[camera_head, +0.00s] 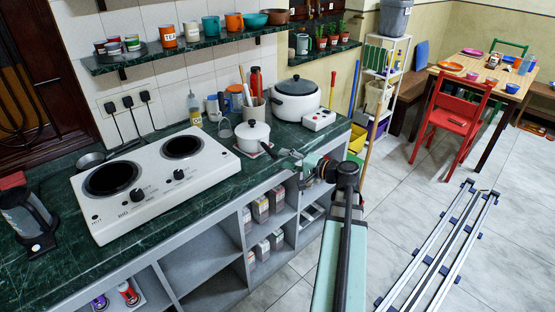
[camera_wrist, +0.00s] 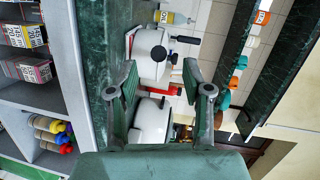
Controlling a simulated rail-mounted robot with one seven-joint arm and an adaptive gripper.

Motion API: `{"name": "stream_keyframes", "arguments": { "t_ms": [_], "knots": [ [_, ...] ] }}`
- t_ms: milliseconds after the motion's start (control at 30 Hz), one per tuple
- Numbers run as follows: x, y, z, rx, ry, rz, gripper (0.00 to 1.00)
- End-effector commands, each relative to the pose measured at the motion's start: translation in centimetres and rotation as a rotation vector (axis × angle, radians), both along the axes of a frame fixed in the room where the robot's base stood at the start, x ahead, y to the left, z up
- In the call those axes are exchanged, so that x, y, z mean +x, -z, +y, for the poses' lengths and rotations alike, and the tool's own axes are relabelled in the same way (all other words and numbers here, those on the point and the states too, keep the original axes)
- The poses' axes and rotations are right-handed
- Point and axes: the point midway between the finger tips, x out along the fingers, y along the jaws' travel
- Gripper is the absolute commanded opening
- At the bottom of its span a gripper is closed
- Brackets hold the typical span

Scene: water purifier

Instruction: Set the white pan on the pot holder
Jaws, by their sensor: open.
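The white pan (camera_head: 252,137) stands upright on the green counter, right of the hob. A thin reddish edge of the pot holder (camera_head: 268,148) shows under it; the pan hides the rest. In the wrist view, which is turned sideways, the pan (camera_wrist: 150,62) is beyond my fingers, with red of the pot holder (camera_wrist: 130,40) at its base. My gripper (camera_head: 291,158) is at the counter's front edge, right of the pan and apart from it. Its two fingers (camera_wrist: 163,92) are spread, with nothing held between them.
A utensil jar (camera_head: 254,109) and bottle (camera_head: 194,110) are behind the pan. The white hob (camera_head: 150,190) fills the left counter. A shelf (camera_head: 190,48) hangs above.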

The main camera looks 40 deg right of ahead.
Motion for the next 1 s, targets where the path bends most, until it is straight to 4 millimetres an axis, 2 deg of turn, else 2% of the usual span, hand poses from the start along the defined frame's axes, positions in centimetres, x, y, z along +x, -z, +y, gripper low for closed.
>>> {"name": "stream_keyframes", "arguments": {
  "t_ms": [100,300,500,600,667,767,867,900,1000],
  "knots": [
    [-2.3,-0.2,-0.7,-0.001,0.004,-0.001,0.50],
    [-4.8,-0.7,-1.5,-0.001,0.002,-0.001,0.50],
    [-5.6,-0.8,-1.7,0.001,-0.002,0.003,0.50],
    [-5.2,0.4,-0.9,0.004,-0.016,0.026,0.50],
    [-4.6,2.0,0.3,0.007,-0.038,0.060,0.50],
    [-3.4,6.4,3.5,0.008,-0.093,0.152,0.50],
    [-2.6,12.5,8.2,-0.001,-0.177,0.284,0.50],
    [-2.5,15.1,10.3,-0.009,-0.217,0.343,0.50],
    [-3.2,21.5,15.8,-0.041,-0.320,0.490,0.50]
  ]
}}
